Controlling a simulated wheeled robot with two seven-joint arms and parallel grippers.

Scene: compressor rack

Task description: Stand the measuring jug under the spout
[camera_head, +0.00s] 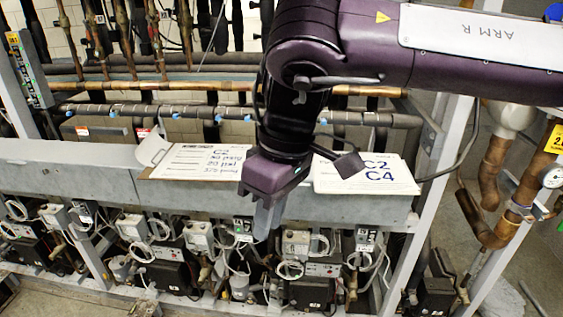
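My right arm comes in from the upper right, and my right gripper (265,236) points down in front of the grey rack beam. Its grey fingers overlap in this view, so I cannot tell whether they are open or shut. No object shows clearly between them. I cannot pick out a measuring jug or a spout for certain. My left gripper is not in view.
The grey beam (70,172) runs across the rack. On it lie a clipboard with a handwritten sheet (198,162) and a white card marked C2 C4 (378,176). Copper pipes (495,175) and a gauge (552,176) stand at right. Compressors with cables crowd the space below.

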